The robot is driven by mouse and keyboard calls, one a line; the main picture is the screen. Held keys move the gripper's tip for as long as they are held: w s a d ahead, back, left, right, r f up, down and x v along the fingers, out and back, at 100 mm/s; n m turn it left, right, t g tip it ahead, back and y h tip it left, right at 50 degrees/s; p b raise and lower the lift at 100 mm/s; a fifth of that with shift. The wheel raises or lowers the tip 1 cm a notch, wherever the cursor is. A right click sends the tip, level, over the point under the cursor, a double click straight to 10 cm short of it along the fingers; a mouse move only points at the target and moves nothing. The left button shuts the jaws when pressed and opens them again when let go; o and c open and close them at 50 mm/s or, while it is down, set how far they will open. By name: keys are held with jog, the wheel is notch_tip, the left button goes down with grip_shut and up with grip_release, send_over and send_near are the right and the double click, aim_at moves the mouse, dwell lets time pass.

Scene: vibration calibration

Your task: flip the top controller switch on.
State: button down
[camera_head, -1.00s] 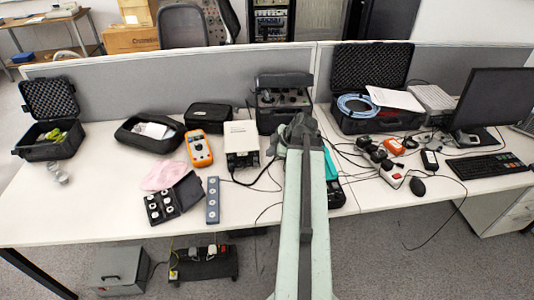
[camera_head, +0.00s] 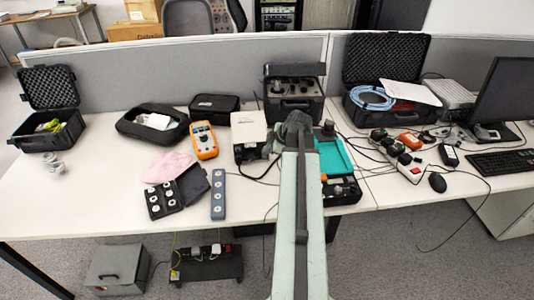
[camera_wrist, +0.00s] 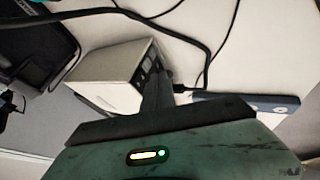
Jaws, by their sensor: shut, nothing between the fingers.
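The controller is most likely the white box (camera_head: 248,132) in the middle of the desk, with a dark cable at its front. In the wrist view the white box (camera_wrist: 105,72) is tilted, and its dark panel (camera_wrist: 149,68) with small pale parts faces right. My gripper (camera_wrist: 157,84) is shut and empty, with its dark fingers by the near end of that panel. I cannot tell whether they touch it. The top switch cannot be made out. In the head view my arm ends just right of the box, and the fingertips are not clear.
A grey strip (camera_head: 218,195), an orange meter (camera_head: 203,141) and a black case of white discs (camera_head: 163,199) lie left of my arm. A black device (camera_head: 293,98) stands behind. A teal tray (camera_head: 333,156) lies right of my arm. Loose cables cross the desk.

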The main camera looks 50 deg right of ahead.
aim_at(263, 146)
jog(key=shift+w+d, duration=0.75)
jog(key=shift+w, duration=0.1)
jog(key=shift+w+d+r+p, duration=0.15)
jog(key=shift+r+p, duration=0.4)
jog(key=shift+r, duration=0.2)
